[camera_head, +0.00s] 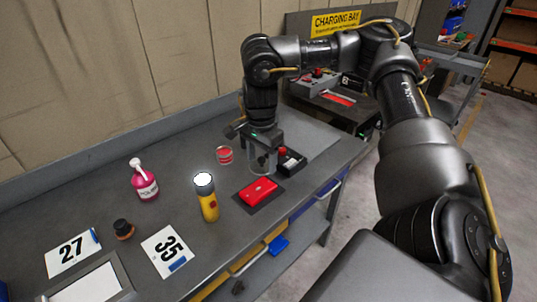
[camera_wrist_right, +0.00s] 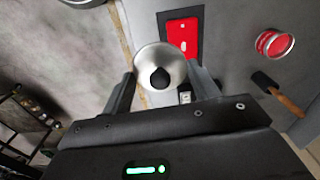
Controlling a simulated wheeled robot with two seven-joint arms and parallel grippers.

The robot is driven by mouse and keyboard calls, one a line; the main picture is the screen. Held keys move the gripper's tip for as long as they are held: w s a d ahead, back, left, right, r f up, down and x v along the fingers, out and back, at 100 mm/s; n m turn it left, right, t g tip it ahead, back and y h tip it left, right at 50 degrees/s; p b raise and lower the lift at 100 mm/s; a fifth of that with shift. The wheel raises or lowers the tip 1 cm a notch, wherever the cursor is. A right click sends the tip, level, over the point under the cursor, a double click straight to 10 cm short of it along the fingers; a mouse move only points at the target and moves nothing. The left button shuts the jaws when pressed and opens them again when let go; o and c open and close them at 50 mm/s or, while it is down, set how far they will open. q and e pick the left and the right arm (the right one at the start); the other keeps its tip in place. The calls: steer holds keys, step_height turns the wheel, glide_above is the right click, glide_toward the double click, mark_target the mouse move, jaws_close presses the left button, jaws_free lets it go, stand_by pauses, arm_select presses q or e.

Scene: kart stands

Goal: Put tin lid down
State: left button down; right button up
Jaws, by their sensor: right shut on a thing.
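My right gripper (camera_head: 262,158) is over the right part of the grey workbench (camera_head: 190,245), pointing down. In the right wrist view, the gripper (camera_wrist_right: 160,80) is shut on a round silver tin lid (camera_wrist_right: 146,62) with a black knob in its middle; one finger is on each side. In the head view the lid is hard to make out between the fingers. I cannot tell its height above the bench. A small round red tin (camera_head: 225,155) stands left of the gripper and also shows in the wrist view (camera_wrist_right: 274,43). My left gripper is not in view.
A red case (camera_head: 258,190) on a dark mat and a black box (camera_head: 291,161) are close to the gripper.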

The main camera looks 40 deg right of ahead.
steer(key=s+a+f+n, duration=0.3)
steer(key=s+a+n, duration=0.1)
steer(key=a+n, duration=0.4)
steer(key=s+a+f+n, duration=0.3)
steer(key=a+n, duration=0.6)
steer(key=shift+s+a, duration=0.25)
steer(key=shift+s, duration=0.1)
